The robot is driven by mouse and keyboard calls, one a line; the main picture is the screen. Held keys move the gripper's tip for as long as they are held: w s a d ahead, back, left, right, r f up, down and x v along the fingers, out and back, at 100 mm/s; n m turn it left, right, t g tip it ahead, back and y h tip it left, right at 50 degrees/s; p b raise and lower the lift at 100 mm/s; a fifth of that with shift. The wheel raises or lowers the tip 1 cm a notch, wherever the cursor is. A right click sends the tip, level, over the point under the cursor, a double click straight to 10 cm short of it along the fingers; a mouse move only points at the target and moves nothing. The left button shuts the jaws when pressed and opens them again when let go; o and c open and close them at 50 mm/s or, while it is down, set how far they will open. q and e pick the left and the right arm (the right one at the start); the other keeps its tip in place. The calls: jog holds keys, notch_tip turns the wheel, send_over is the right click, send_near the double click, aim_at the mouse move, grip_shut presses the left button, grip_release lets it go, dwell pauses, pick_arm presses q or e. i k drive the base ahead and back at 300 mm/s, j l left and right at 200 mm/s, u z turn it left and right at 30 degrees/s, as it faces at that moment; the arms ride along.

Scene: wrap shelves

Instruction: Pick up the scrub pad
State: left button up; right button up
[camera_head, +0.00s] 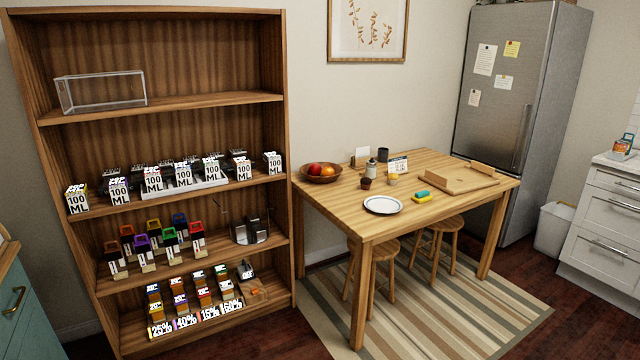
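A small block that looks like the scrub pad (422,197), teal and yellow, lies on the wooden table (375,230) near its front edge, right of a white plate (382,205). It is small in the view, and I cannot tell whether its teal and yellow parts are one piece. Neither of my grippers shows in the head view, and nothing covers the block.
A fruit bowl (321,173), a shaker (371,165), small cups and a wooden tray (458,181) share the table. Stools (372,248) stand under its front edge on a striped rug (420,300). A loaded wooden shelf (290,150) stands left, a fridge (505,90) behind right.

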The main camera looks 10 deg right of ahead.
aim_at(424, 196)
jog(key=i+l+z, duration=0.2)
jog(key=i+z, duration=0.15)
jog(key=i, duration=0.2)
jog(key=i+z, duration=0.35)
jog(key=i, duration=0.25)
jog(key=i+j+z, duration=0.1)
jog(key=i+z, duration=0.25)
jog(key=i, duration=0.2)
